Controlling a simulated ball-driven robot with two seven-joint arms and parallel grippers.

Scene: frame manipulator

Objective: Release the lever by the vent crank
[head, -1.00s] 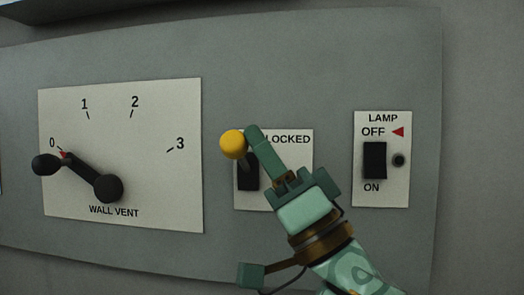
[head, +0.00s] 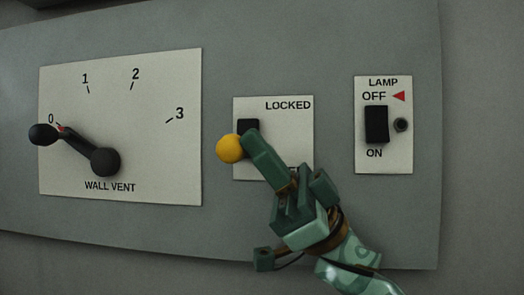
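The wall vent crank (head: 78,146) is a black arm with its handle at the left, near the 0 mark on a white plate (head: 150,170). To its right, the lever has a yellow ball knob (head: 230,148) and sits on a white plate (head: 236,112) with "LOCKED" at its top. The knob hangs below the black slot, so the lever points down. A lower label is mostly hidden by my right gripper (head: 256,146). Its fingers look shut together, with the tips beside the knob's upper right. Nothing shows held between them. My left gripper is out of view.
A lamp switch (head: 376,124) is on a plate at the right, with a red triangle by "OFF". All plates are on one grey panel (head: 330,60). The space before the vent plate is clear.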

